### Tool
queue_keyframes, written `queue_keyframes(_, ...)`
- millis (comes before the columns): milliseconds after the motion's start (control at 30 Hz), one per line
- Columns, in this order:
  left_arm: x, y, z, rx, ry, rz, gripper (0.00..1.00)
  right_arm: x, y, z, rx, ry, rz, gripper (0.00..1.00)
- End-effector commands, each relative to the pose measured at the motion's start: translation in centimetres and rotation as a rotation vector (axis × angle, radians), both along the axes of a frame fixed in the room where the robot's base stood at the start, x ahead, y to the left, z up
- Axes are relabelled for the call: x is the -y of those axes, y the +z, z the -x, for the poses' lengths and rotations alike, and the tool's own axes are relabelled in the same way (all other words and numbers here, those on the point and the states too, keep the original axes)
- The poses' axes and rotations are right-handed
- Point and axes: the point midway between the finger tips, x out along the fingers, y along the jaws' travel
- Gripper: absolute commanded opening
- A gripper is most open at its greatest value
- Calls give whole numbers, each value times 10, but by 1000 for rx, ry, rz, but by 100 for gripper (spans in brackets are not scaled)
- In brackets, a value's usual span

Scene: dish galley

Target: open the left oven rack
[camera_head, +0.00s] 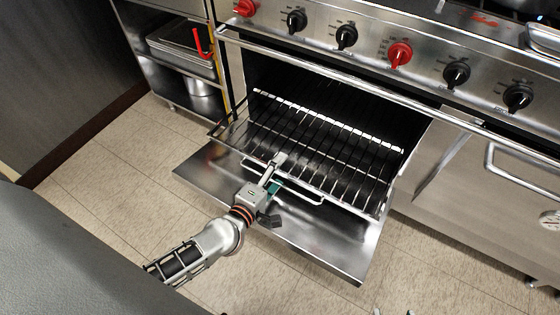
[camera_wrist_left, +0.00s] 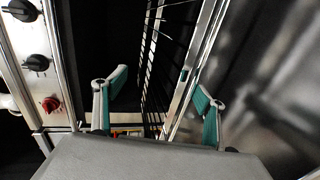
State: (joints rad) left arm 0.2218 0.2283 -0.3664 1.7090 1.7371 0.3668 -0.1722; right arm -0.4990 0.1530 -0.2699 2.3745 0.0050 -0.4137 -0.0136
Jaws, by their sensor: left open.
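The left oven's wire rack (camera_head: 330,163) lies level, its front part reaching out of the dark cavity over the lowered door. A raised bar (camera_head: 300,193) runs along its front edge. My left gripper (camera_head: 273,175) is open at this front edge, left of its middle. In the left wrist view, the open fingers (camera_wrist_left: 160,92) stand on either side of the rack's front rail (camera_wrist_left: 192,75), with a gap between them. I cannot tell whether a finger touches it. Only small tips, probably of my right gripper (camera_head: 394,312), show at the bottom edge of the head view.
The oven door (camera_head: 325,245) is folded down flat below the rack. Red and black knobs (camera_head: 400,54) line the panel above. A closed oven door (camera_head: 520,185) stands at the right, and open shelves with pans (camera_head: 185,45) at the left. The tiled floor in front is clear.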

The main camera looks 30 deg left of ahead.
Motion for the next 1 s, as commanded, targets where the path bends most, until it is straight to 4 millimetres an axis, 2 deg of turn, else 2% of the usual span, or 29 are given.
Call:
queue_keyframes(33,2,37,-13,54,-4,3,57,0,8,-4,16,0,0,40)
queue_keyframes(200,1,57,-15,61,-6,0,78,0,10,-5,19,0,0,40)
queue_keyframes(300,1,64,-15,62,-7,-3,83,0,11,-6,21,0,0,40)
queue_keyframes(333,1,66,-15,62,-7,-2,80,0,11,-6,21,0,0,40)
queue_keyframes(367,2,66,-15,61,-6,-1,70,0,11,-6,21,0,0,40)
queue_keyframes(400,2,66,-14,59,-6,0,52,0,11,-6,21,0,0,40)
queue_keyframes(467,2,63,-13,53,-7,-1,24,0,10,-5,19,0,0,40)
queue_keyframes(900,2,52,-8,35,-6,3,23,0,5,-3,10,0,0,40)
queue_keyframes(1000,2,62,-12,48,-6,3,23,0,12,-6,24,1,0,40)
